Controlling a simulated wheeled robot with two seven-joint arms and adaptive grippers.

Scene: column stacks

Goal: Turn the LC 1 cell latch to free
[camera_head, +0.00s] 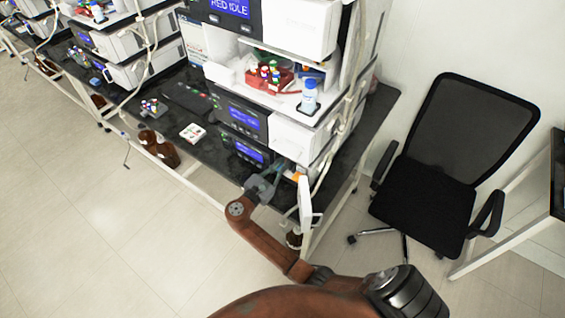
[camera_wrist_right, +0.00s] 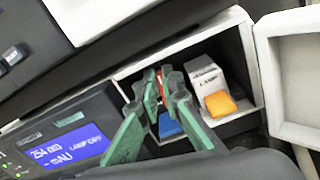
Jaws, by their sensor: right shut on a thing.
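My right gripper (camera_wrist_right: 157,86) reaches into the open front compartment of the lower detector module. Its green-padded fingers close around a small red part (camera_wrist_right: 160,80), which looks like the cell latch. The fingers hide most of this part, so I cannot read which way it is turned. A blue part (camera_wrist_right: 169,125) shows between the fingers, lower in the compartment. In the head view my right gripper (camera_head: 262,186) is at the lower module's right front. My left gripper is not in view.
A white block marked LAMP with an orange tab (camera_wrist_right: 220,104) stands right of the fingers. The white door (camera_wrist_right: 296,82) hangs open at right; it also shows in the head view (camera_head: 305,202). A blue display (camera_wrist_right: 66,150) is at left. An office chair (camera_head: 440,165) stands right.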

